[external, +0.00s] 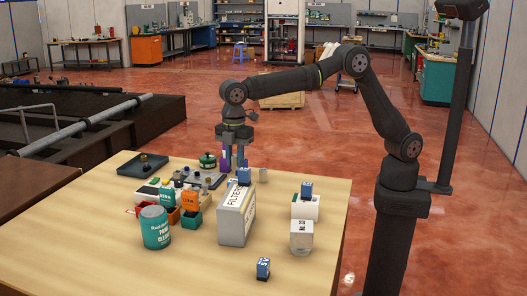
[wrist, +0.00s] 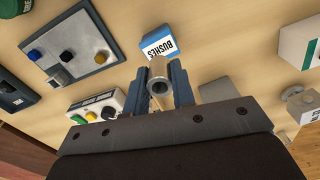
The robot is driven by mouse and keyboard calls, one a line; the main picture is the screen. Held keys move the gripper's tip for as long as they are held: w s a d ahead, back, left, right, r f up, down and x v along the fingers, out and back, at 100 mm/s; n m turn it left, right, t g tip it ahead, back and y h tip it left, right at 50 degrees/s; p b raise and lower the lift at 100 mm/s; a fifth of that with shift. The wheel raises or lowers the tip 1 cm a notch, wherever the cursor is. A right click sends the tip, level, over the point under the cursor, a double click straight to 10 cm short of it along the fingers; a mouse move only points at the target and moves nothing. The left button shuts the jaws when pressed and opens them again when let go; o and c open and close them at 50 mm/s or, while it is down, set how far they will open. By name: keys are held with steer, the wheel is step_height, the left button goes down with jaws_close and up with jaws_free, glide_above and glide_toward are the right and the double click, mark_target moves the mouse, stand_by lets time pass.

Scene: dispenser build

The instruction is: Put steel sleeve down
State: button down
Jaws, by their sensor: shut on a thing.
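The steel sleeve (wrist: 159,72) is a short hollow grey cylinder, seen nearly end-on in the wrist view. My gripper (wrist: 160,87) is shut on it, with one finger on each side. In the external view my gripper (external: 234,163) points down over the far part of the table, behind the white FILTERS box (external: 236,216). The sleeve cannot be made out in the external view. Its height above the table is hard to tell. A blue and white BUSHES box (wrist: 158,42) lies just beyond the sleeve in the wrist view.
A grey panel with knobs (wrist: 78,47) is left of my gripper. A white box with coloured buttons (wrist: 98,107) is close by my left finger. The wooden table (external: 110,230) also holds a green can (external: 155,228), small bins and a clear jar (external: 301,237). Its front left is clear.

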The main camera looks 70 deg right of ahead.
mark_target(235, 169)
steer(key=shift+f, duration=1.95)
steer(key=shift+f, duration=0.15)
steer(key=c, duration=1.2)
jaws_free()
step_height(235, 169, up, 12)
steer(key=shift+r, duration=0.2)
